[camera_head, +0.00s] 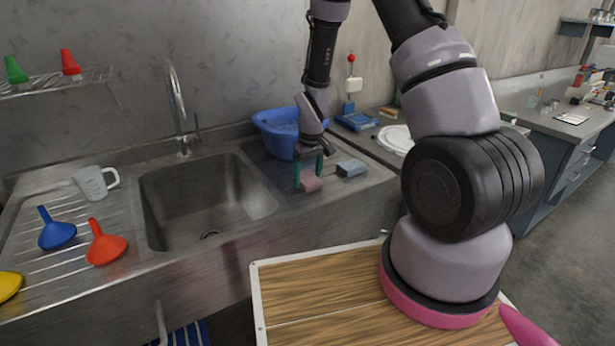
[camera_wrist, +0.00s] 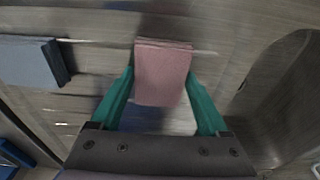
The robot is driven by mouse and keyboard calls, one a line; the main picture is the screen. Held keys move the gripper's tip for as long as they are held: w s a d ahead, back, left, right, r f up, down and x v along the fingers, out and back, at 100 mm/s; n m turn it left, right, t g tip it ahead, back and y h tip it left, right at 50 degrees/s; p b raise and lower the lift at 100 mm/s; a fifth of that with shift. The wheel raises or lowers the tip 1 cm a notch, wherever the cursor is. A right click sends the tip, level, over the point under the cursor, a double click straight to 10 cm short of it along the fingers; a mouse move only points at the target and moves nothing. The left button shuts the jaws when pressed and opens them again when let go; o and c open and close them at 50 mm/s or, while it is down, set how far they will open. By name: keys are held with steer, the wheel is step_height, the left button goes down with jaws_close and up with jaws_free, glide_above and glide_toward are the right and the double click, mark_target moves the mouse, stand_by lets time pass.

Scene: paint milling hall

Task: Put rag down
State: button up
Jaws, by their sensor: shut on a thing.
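The rag is a folded pink cloth (camera_head: 311,182) at the right side of the sink counter (camera_head: 344,199). It also shows in the wrist view (camera_wrist: 162,72), between two green fingers. My gripper (camera_head: 309,172) points down and is shut on the pink rag. In the head view the rag is low over the counter, right of the sink basin. I cannot tell whether its underside touches the steel.
A grey-blue block (camera_head: 351,168) lies just right of the rag. A blue tub (camera_head: 284,131) stands behind my gripper. The sink basin (camera_head: 205,205) is to the left.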

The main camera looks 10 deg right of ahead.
steer(key=shift+f, duration=0.15)
steer(key=o, duration=1.5)
steer(key=shift+c, duration=0.2)
step_height(320, 180, up, 12)
steer(key=s+r, duration=0.1)
step_height(320, 180, up, 17)
steer(key=m+t, duration=0.3)
steer(key=m, duration=0.1)
glide_above(310, 180)
steer(key=s+d, duration=0.4)
steer(key=s, duration=0.3)
steer(key=s+d+r+m+t+y, duration=0.1)
steer(key=s+r+m+t, duration=0.1)
steer(key=s+r, duration=0.8)
steer(key=s+m, duration=0.1)
steer(key=s, duration=0.2)
steer(key=shift+s+d+m+t+y, duration=0.2)
steer(key=shift+s+m+t+y, duration=0.1)
steer(key=shift+s+m+t, duration=0.1)
